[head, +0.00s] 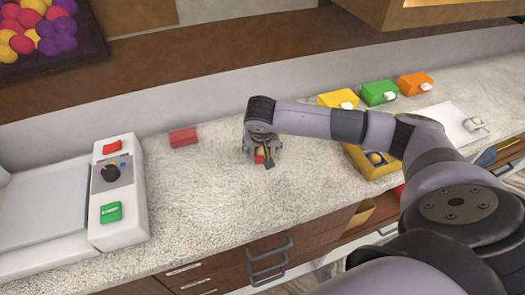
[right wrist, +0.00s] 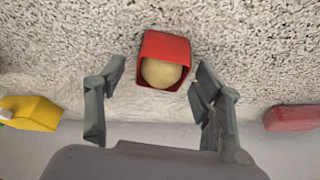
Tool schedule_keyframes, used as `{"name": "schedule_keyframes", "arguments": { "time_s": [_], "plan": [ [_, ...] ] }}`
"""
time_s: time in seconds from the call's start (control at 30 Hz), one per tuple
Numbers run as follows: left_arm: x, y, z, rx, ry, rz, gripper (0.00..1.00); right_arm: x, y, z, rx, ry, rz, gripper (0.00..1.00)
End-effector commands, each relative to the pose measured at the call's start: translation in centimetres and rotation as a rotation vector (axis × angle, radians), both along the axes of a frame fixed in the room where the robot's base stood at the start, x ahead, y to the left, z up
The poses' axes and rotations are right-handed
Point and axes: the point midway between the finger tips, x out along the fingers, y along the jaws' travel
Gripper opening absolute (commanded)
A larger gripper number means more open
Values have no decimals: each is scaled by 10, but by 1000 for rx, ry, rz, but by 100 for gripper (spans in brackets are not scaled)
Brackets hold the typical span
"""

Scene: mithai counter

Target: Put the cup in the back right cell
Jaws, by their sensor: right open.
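The red square cup (right wrist: 178,49) holds a pale yellow ball (right wrist: 162,72) and stands on the speckled counter. In the head view the cup (head: 260,157) shows only in part under my right gripper (head: 263,153). My right gripper is open and points down; in the right wrist view its fingers (right wrist: 160,78) stand on either side of the cup's near part, with gaps visible. A yellow box (head: 357,158) with a yellow ball in it lies to the right, largely hidden behind my right arm. Its cells cannot be made out. My left gripper is not in view.
A red block (head: 183,137) lies left of my gripper, near the wall. A white machine (head: 115,195) with a green button stands at the left. Yellow (head: 339,98), green (head: 379,92) and orange (head: 414,83) boxes line the back right. The counter between is clear.

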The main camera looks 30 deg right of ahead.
Motion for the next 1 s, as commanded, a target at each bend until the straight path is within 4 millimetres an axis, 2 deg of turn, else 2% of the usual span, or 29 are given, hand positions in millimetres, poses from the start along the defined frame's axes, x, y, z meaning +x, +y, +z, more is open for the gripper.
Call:
{"name": "schedule_keyframes", "arguments": {
  "time_s": [0.2, 1.0],
  "plan": [
    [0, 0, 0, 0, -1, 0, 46, 0, 0, -1, 0, 0, 0, 60],
    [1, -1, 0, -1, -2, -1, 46, 0, 0, 0, 0, 0, -1, 7]
  ]
}}
